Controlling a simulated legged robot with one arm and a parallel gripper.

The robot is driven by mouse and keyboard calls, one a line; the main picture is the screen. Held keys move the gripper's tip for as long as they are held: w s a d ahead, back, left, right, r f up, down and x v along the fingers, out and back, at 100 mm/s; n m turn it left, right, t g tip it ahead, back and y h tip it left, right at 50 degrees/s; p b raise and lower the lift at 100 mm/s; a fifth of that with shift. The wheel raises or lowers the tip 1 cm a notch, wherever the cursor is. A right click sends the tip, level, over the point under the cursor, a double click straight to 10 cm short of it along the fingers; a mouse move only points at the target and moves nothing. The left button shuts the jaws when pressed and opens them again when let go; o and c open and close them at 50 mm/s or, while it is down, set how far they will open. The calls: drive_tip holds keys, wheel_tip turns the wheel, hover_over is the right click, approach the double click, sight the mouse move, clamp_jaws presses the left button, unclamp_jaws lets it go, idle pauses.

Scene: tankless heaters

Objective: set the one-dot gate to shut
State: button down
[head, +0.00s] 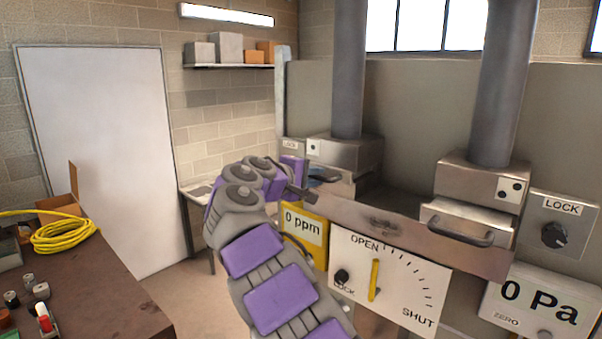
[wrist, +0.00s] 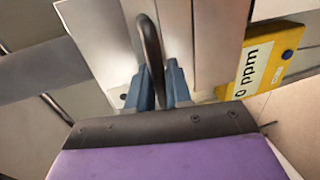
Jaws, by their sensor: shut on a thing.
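The one-dot gate's housing (head: 345,152) stands at the left flue pipe, with a single-dot plate (head: 313,147) on its front. Its handle, a dark bar (wrist: 148,50), runs between my gripper's two blue fingers (wrist: 160,88) in the wrist view. My gripper (head: 318,177) is shut on this handle. In the head view my arm partly covers the gate front, and the handle is hard to make out. How far the gate slides out is hard to tell.
The two-dot gate's handle (head: 458,236) is at the right. A dial panel (head: 390,285) marked OPEN and SHUT carries a yellow pointer (head: 375,279). A yellow 0 ppm meter (head: 304,232) sits close beside my arm. A workbench (head: 85,285) holds a yellow hose (head: 62,235) at left.

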drive_tip(key=c, duration=1.5)
unclamp_jaws()
drive_tip(key=shift+d+f, duration=0.1)
drive_tip(key=shift+f, duration=0.2)
drive_tip(key=o, duration=0.3)
drive_tip(key=shift+r, duration=0.1)
drive_tip(key=v, duration=1.7)
